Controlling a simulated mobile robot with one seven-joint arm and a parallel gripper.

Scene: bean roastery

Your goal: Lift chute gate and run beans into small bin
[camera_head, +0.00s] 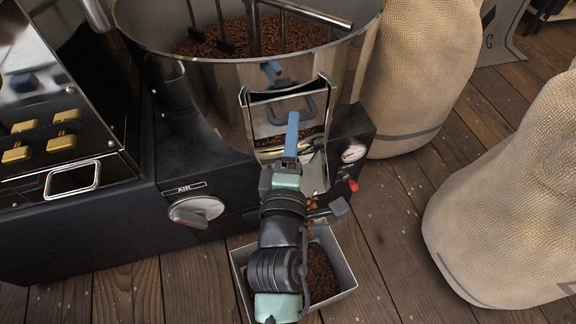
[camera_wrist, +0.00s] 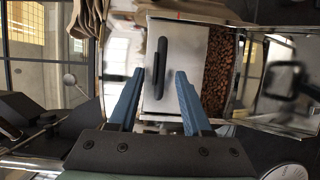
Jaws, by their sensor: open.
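The steel chute gate (camera_head: 270,123) with its dark bar handle (camera_head: 309,106) sits on the front of the round cooling drum. A band of brown beans (camera_head: 290,140) shows below the gate's lower edge, so it stands raised. My gripper (camera_head: 293,117) is open in front of the handle. In the wrist view my gripper (camera_wrist: 158,75) has its blue fingers on either side of the handle (camera_wrist: 161,62), with gaps to it; beans (camera_wrist: 222,70) show beside the gate plate (camera_wrist: 187,65). The small bin (camera_head: 345,270) stands on the floor below the chute, with beans in it, partly hidden by my arm.
The drum (camera_head: 190,70) holds beans and stirring arms. Burlap sacks (camera_head: 425,70) (camera_head: 510,220) stand at right. Plank floor is open between.

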